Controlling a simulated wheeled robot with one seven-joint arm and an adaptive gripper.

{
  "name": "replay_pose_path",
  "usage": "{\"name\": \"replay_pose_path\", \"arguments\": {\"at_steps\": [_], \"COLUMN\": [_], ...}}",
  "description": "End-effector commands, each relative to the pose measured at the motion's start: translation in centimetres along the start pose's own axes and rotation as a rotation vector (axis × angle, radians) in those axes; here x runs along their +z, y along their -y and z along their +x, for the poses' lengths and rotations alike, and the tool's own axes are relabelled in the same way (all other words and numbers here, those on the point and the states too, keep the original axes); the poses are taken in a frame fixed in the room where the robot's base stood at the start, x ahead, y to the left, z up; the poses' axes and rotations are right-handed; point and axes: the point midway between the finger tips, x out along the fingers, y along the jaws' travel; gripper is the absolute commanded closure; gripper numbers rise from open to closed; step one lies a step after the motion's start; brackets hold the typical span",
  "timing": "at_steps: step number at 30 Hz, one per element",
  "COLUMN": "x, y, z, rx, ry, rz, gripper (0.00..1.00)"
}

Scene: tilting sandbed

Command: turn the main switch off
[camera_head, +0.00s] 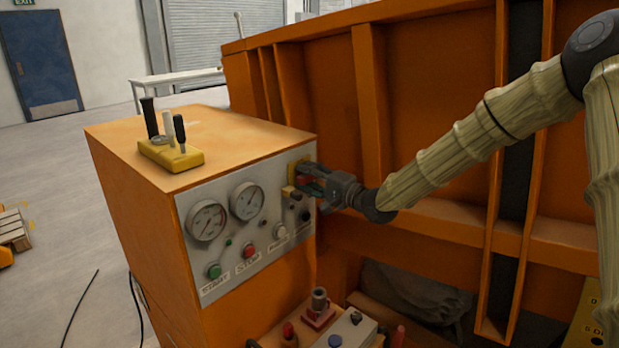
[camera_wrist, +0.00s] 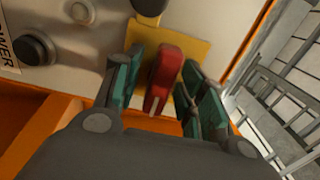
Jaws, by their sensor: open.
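The main switch is a red handle (camera_wrist: 163,78) on a yellow plate (camera_wrist: 187,50) at the right end of the grey control panel (camera_head: 190,210). In the wrist view my gripper (camera_wrist: 158,85) is open, with one green-padded finger on each side of the red handle. A gap shows on the handle's right; on its left the finger is close, and I cannot tell if it touches. In the head view my gripper (camera_head: 308,180) reaches the panel from the right and hides most of the switch.
The panel also carries two gauges (camera_head: 207,220), a green START button (camera_head: 214,271), a red STOP button (camera_head: 249,251) and a black knob (camera_wrist: 34,48). A yellow lever box (camera_head: 170,154) stands on the orange cabinet. The orange sandbed wall (camera_head: 420,120) rises close behind my arm.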

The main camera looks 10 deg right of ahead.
Motion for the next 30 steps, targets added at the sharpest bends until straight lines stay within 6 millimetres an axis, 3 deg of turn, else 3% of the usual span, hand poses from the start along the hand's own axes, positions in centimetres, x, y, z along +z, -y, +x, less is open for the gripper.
{"name": "replay_pose_path", "arguments": {"at_steps": [3, 10, 20, 30], "x": [-0.02, -0.04, -0.05, -0.04], "y": [-0.02, -0.03, -0.11, -0.32], "z": [-0.04, -0.07, -0.09, -0.08], "rx": [0.0, 0.0, 0.001, 0.002], "ry": [0.0, -0.001, -0.001, -0.001], "rz": [0.0, 0.0, -0.032, -0.243], "gripper": [0.59, 1.0, 1.0, 1.0]}}
